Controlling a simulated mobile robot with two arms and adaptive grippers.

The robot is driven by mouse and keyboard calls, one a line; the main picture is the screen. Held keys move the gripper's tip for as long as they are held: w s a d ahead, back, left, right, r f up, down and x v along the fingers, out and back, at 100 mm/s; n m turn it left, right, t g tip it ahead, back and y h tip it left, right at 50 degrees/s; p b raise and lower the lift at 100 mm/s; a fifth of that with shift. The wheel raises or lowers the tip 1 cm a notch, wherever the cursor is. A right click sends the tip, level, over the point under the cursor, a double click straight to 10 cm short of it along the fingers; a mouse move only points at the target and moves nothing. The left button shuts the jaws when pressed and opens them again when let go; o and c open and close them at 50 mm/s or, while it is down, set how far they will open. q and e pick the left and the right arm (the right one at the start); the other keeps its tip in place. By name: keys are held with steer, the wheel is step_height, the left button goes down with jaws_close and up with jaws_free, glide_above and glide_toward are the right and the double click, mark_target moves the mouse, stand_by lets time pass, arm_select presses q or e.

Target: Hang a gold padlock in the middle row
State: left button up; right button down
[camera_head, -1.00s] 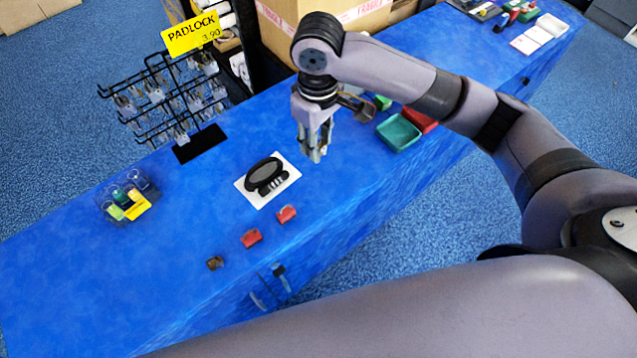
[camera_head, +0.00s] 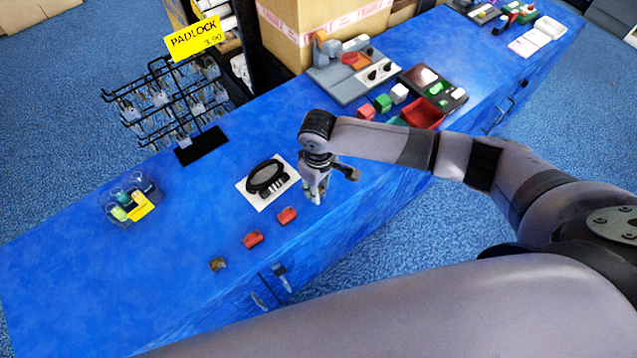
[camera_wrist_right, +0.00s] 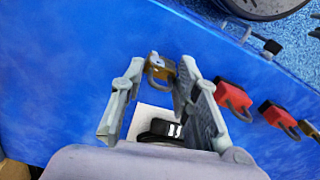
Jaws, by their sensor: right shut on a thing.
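My right gripper (camera_head: 315,200) is low over the blue counter, to the right of the white card. In the right wrist view its fingers (camera_wrist_right: 160,95) are around a gold padlock (camera_wrist_right: 160,68) near their tips, with the shackle towards the palm. The fingers hide this padlock in the head view. Another gold padlock (camera_head: 217,264) lies on the counter, in line with two red padlocks (camera_head: 252,239) (camera_head: 287,215). The black wire rack (camera_head: 165,105) has several rows of hooks with silvery items hanging; a yellow PADLOCK sign (camera_head: 194,38) tops it. My left gripper is out of view.
A white card (camera_head: 247,201) with a black oval item (camera_head: 266,177) lies between gripper and rack. A clear holder (camera_head: 130,200) with colored items stands left. Machines (camera_head: 355,65), small blocks and a red tray (camera_head: 422,113) are at the right. The counter (camera_head: 80,265) is clear at left.

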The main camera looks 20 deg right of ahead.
steer(key=shift+f, duration=0.2)
steer(key=shift+f, duration=0.1)
steer(key=c, duration=1.2)
jaws_free()
